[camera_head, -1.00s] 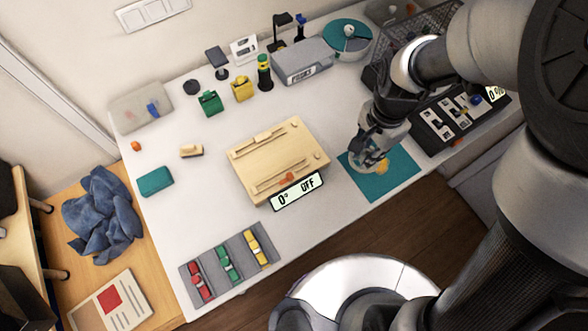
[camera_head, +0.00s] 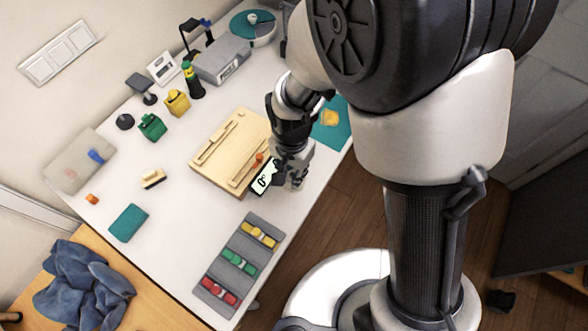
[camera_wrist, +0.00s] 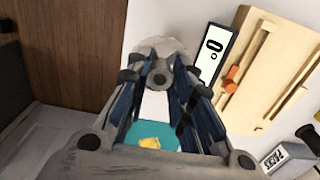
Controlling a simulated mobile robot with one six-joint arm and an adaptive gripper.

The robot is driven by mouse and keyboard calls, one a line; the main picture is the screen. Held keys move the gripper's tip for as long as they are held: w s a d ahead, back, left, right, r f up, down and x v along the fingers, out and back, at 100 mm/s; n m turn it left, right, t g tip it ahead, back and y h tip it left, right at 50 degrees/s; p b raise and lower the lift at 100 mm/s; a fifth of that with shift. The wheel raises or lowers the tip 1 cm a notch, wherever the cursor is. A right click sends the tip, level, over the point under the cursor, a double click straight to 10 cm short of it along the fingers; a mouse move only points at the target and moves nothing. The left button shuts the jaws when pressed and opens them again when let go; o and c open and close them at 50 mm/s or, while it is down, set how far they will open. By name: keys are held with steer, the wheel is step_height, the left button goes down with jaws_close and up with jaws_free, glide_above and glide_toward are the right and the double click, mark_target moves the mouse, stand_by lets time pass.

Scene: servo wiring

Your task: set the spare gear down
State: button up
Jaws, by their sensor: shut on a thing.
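My gripper (camera_head: 292,178) is near the table's front edge, just right of the wooden board (camera_head: 218,165). In the wrist view my gripper (camera_wrist: 160,78) is shut on a pale grey, roughly round piece, which I take as the spare gear (camera_wrist: 142,57). It shows beyond the fingertips, partly hidden by them. In the head view I cannot make out the gear. The teal mat (camera_head: 338,137) lies right of my arm with a yellow piece (camera_head: 329,117) on it; both also show in the wrist view, the mat (camera_wrist: 168,131) and the yellow piece (camera_wrist: 149,142).
The display (camera_wrist: 213,52) at the board's front edge is close to my gripper. A grey tray (camera_head: 246,238) with red, green and yellow parts lies at the front left. White table is bare between board and tray. The wooden floor (camera_wrist: 70,45) lies beyond the edge.

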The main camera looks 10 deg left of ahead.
mark_target(292, 196)
step_height(292, 196, down, 11)
steer(key=b, duration=0.3)
steer(key=shift+s, duration=0.1)
steer(key=shift+f, duration=0.1)
steer(key=o, duration=1)
steer(key=shift+c, duration=0.2)
